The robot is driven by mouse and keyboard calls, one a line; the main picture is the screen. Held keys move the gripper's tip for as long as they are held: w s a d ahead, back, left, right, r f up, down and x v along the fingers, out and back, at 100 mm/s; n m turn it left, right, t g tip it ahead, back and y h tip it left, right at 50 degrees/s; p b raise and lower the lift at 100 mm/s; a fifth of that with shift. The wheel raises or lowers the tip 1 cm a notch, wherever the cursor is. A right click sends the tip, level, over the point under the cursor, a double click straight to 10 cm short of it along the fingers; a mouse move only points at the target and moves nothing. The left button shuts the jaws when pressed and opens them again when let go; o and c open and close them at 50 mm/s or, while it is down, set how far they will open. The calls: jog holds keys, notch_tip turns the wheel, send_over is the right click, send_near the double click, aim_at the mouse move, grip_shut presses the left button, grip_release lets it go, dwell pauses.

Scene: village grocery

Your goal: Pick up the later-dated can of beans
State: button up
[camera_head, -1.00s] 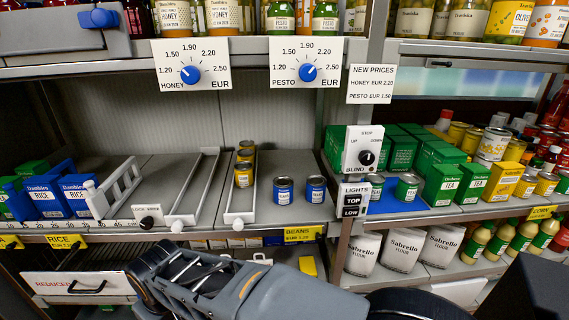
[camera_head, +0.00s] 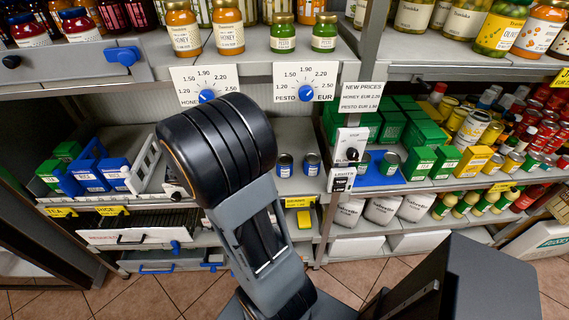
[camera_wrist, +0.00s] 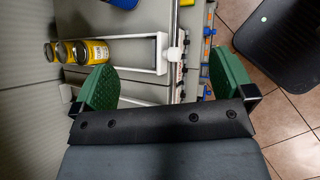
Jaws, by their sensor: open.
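Two small blue cans stand side by side on the middle shelf in the head view, a left can (camera_head: 285,164) and a right can (camera_head: 312,163), above a yellow shelf label. Their dates are too small to read. My gripper (camera_wrist: 163,86) is open and empty in the wrist view, its green pads wide apart over the shelf's front edge. Part of a blue object (camera_wrist: 122,3) shows at the top edge there, apart from the pads. In the head view my raised arm hides the gripper and the shelf left of the cans.
Yellow cans (camera_wrist: 95,51) stand in a row beside a white rail (camera_wrist: 130,70). Price dials (camera_head: 306,93) hang above the blue cans. A blind switch panel (camera_head: 347,148) and a blue mat (camera_head: 376,172) with cans lie to their right. Green tea boxes (camera_head: 418,163) stand beyond.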

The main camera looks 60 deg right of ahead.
jog(key=w+d+f+n+h, duration=0.2)
jog(key=d+f+n+h, duration=0.3)
jog(key=d, duration=0.6)
jog(key=n, duration=0.2)
send_near(284, 159)
jog(key=shift+g, duration=0.4)
jog(key=x, duration=0.4)
jog(key=shift+w+a+f+p, duration=0.1)
jog(key=shift+w+f+p, duration=0.1)
jog(key=shift+f+p, duration=0.15)
jog(key=shift+y, duration=0.3)
jog(key=shift+p+x, duration=0.55)
jog(key=shift+x, duration=2.65)
jog(key=shift+c, duration=0.4)
jog(key=c, duration=1.1)
